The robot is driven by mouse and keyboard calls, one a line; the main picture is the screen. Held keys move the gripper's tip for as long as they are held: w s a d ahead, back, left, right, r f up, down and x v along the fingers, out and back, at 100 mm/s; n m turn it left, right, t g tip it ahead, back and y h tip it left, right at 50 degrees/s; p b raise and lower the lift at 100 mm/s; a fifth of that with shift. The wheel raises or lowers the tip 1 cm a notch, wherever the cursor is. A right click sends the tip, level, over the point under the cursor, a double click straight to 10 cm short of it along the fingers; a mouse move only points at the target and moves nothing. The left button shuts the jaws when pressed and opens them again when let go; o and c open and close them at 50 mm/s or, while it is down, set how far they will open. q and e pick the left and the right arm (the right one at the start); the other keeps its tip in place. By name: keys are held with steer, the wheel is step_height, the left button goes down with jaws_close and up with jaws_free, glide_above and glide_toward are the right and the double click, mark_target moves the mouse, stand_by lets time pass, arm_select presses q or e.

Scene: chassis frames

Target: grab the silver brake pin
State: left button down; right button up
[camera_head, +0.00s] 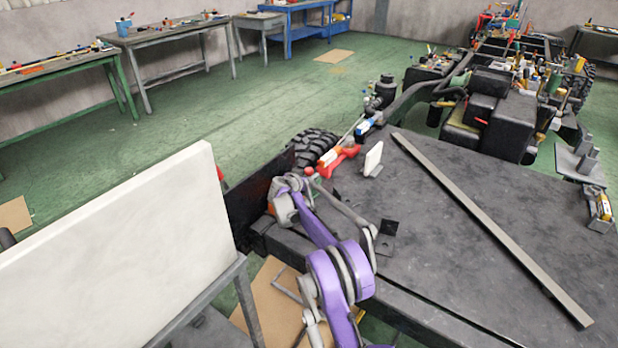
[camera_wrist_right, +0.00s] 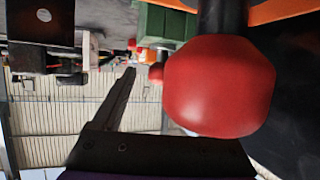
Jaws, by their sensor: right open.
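My right arm comes up from the bottom in the head view, purple and grey. Its gripper (camera_head: 303,180) is open at the left edge of the dark flat deck (camera_head: 470,250), close to a small red ball (camera_head: 309,171). In the right wrist view a large red rounded knob (camera_wrist_right: 220,88) on a dark stem fills much of the picture, very near the camera. A smaller red ball (camera_wrist_right: 155,73) shows left of it. I cannot make out a silver brake pin for certain in either view; the knob and the arm hide part of this area. My left gripper is out of view.
A red bracket (camera_head: 340,158) and a small white plate (camera_head: 373,158) stand beside the gripper. A long grey bar (camera_head: 490,225) lies across the deck. A tyre (camera_head: 315,148) is just behind. A large white panel (camera_head: 120,255) stands at the left.

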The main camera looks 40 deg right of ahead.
steer(key=shift+w+d+f, duration=0.25)
steer(key=shift+w+d, duration=0.15)
steer(key=shift+d, duration=0.1)
jaws_close()
